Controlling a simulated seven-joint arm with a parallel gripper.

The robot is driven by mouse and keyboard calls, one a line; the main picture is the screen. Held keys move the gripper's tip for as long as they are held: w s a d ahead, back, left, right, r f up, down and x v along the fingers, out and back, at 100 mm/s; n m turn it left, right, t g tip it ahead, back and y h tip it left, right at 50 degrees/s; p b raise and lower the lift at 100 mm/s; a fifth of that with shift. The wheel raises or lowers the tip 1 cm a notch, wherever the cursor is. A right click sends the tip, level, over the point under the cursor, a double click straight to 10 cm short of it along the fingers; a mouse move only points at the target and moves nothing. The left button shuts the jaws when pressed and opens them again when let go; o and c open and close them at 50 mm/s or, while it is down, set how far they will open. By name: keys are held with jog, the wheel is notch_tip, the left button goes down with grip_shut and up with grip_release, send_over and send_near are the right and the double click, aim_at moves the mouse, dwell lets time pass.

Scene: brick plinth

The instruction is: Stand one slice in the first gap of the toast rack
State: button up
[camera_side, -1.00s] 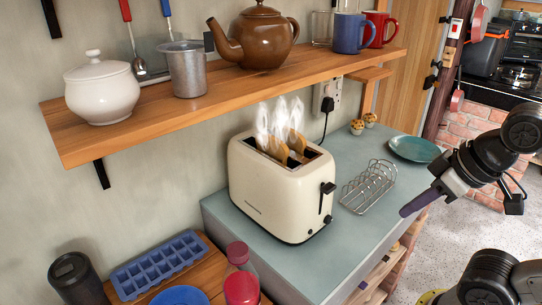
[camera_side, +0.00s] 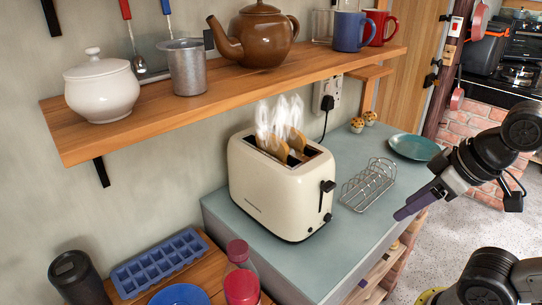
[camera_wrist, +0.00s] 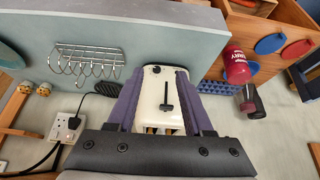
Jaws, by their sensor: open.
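A cream toaster (camera_side: 281,187) stands on the grey-blue counter, with browned toast slices (camera_side: 294,140) sticking out of its slots and steam rising. The wire toast rack (camera_side: 368,185) stands empty on the counter just right of the toaster. My gripper (camera_side: 402,214) is open and empty, to the right of the rack near the counter's front edge. In the wrist view the toaster (camera_wrist: 160,98) shows between the purple fingers of my gripper (camera_wrist: 155,82), apart from them. The rack (camera_wrist: 88,58) is left of the fingers there; the slices are mostly hidden by the gripper body.
A wooden shelf (camera_side: 235,92) with a brown teapot (camera_side: 262,38), mugs and pots overhangs behind the toaster. A red-capped bottle (camera_side: 240,270) stands at the lower front.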

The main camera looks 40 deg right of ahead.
jog(key=w+a+r+n+t+y, duration=0.15)
jog(key=w+a+r+t, duration=0.25)
jog(key=w+r+t, duration=0.65)
jog(key=m+g+h, duration=0.1)
jog(key=m+g, duration=0.1)
jog(key=g, duration=0.1)
send_near(277, 138)
jog(key=x, duration=1.2)
jog(key=shift+w+d+f, duration=0.1)
jog(key=shift+w, duration=0.25)
grip_shut()
